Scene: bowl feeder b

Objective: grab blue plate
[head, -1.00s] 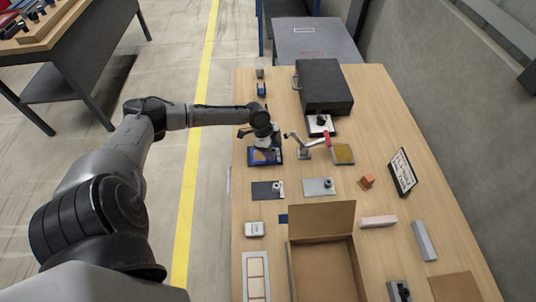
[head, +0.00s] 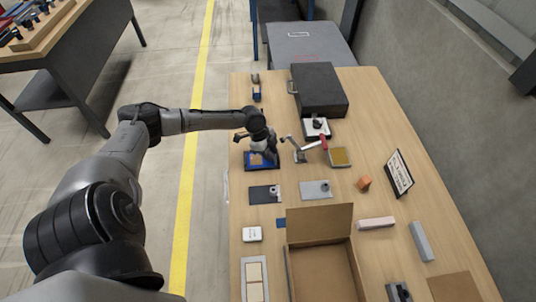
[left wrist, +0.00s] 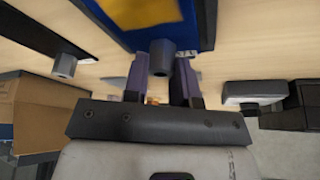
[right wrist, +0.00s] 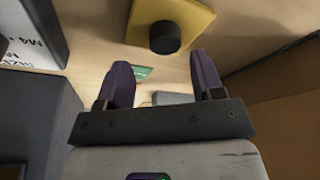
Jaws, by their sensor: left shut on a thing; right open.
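The blue plate (head: 251,164) lies at the left edge of the wooden table in the head view, with a yellowish patch on its top. In the left wrist view the blue plate (left wrist: 203,22) fills the top, and its grey knob (left wrist: 160,57) is between my fingers. My left gripper (head: 262,149) is over the plate and shut on its knob. The left gripper (left wrist: 162,72) partly hides the knob and plate. I cannot tell whether the plate is off the table. My right gripper (right wrist: 163,78) is open and empty, seen only in the right wrist view.
A black plate (head: 262,195) and a grey plate (head: 314,191) lie in front of the blue plate. A toggle clamp (head: 301,153) with a red handle stands close to its right. A black case (head: 319,88) is behind, and an open cardboard box (head: 322,224) is nearer.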

